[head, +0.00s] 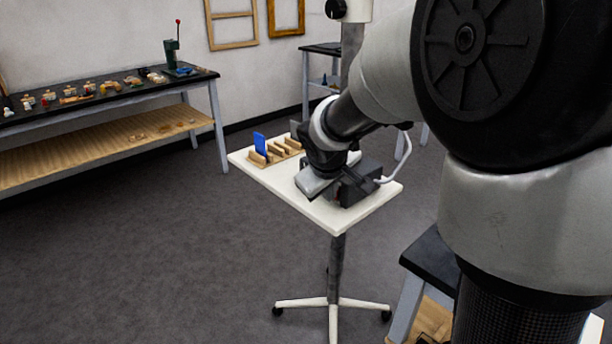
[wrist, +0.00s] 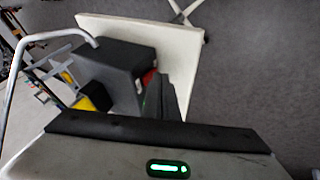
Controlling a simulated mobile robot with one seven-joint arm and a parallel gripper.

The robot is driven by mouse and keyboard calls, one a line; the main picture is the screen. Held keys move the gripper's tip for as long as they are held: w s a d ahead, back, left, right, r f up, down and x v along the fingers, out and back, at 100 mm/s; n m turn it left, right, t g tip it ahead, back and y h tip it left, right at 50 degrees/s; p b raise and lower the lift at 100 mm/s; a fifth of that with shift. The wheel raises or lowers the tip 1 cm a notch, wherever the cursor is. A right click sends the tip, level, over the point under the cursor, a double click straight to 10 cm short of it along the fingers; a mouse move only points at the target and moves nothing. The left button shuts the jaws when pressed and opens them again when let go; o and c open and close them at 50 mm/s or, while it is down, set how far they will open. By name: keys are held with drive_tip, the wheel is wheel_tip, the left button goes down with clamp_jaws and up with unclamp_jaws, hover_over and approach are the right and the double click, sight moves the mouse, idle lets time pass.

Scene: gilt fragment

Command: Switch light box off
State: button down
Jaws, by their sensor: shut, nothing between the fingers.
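The light box (head: 362,184) is a dark grey box on a small white table, with a white cable at its right side. In the wrist view the light box (wrist: 112,62) shows at upper left, and a red patch (wrist: 149,77), perhaps its switch, shows on the side facing my fingers. My gripper (wrist: 168,97) is shut and empty, its dark fingers close beside that side. I cannot tell whether they touch it. In the head view my gripper's hand (head: 318,184) is low at the box's left, and the fingertips are hard to make out.
The white table (head: 345,223) also holds a wooden rack (head: 275,153) with a blue card (head: 260,143) at its back left. A long workbench (head: 110,94) with small items stands at the left wall. Grey floor is clear between them. A dark stool or bench (head: 428,255) stands at lower right.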

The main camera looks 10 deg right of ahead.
idle(0.3)
drive_tip(key=shift+w+d+f+b, duration=0.15)
drive_tip(key=shift+d+f+b, duration=0.05)
drive_tip(key=shift+f+b, duration=0.1)
drive_tip(key=shift+r, duration=0.25)
drive_tip(key=shift+r+p, duration=0.7)
drive_tip(key=shift+r, duration=0.05)
